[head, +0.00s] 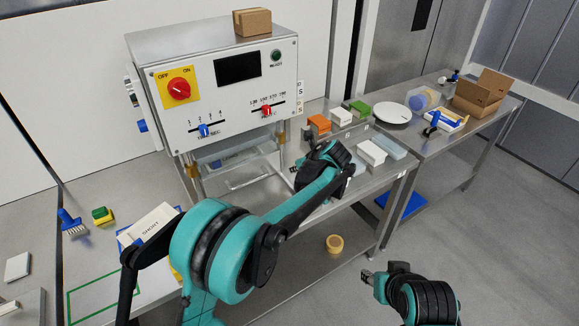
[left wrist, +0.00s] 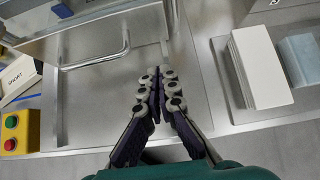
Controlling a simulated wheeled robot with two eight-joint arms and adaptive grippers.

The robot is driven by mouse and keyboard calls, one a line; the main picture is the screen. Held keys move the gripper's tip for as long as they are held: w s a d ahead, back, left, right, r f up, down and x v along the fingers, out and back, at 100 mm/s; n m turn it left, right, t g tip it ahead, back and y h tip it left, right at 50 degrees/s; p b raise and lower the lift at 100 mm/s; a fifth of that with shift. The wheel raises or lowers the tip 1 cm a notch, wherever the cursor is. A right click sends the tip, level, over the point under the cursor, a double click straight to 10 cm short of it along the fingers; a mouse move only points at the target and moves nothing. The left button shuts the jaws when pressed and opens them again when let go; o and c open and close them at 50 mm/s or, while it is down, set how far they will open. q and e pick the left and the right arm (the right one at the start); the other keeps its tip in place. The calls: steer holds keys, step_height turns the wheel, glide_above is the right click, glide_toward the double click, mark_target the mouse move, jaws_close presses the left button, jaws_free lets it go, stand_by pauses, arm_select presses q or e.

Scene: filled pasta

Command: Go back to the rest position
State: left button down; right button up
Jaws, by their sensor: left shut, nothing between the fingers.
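My left gripper (head: 318,160) is in front of the machine, above the steel worktop near the machine's lower right. In the left wrist view its fingertips (left wrist: 160,78) are together and nothing is between them. Below them is bare steel, with a bent metal handle (left wrist: 100,58) to the left. In the head view my forearm and wrist partly hide the fingers. My right gripper (head: 370,277) shows at the bottom, over the floor in front of the bench, apart from any object. Its fingers are too small and dark to tell open from shut.
The control machine (head: 215,85) stands behind the left arm. White boxes (head: 371,152) and a blue-grey block (head: 392,147) lie right of the left gripper. Orange, white and green blocks sit behind. A cardboard box (head: 480,92) stands far right. Floor at right is clear.

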arm_select(q)
steer(key=s+a+r+n+h, duration=0.1)
steer(key=s+a+r+n, duration=0.2)
steer(key=s+a+n, duration=0.5)
steer(key=s+a+r+n+h, duration=0.25)
steer(key=s+n, duration=0.25)
steer(key=s, duration=0.4)
steer(key=s+a+f+n+h, duration=0.1)
steer(key=s+a+f+n, duration=0.1)
steer(key=s+n, duration=0.6)
steer(key=s+a+f+n+b, duration=0.1)
steer(key=s+f+n, duration=0.2)
steer(key=s+n, duration=0.4)
steer(key=s, duration=0.4)
steer(key=shift+a+f+n+h, duration=0.2)
steer(key=shift+a+n+h, duration=0.15)
steer(key=shift+a+n, duration=0.05)
steer(key=shift+s, duration=0.1)
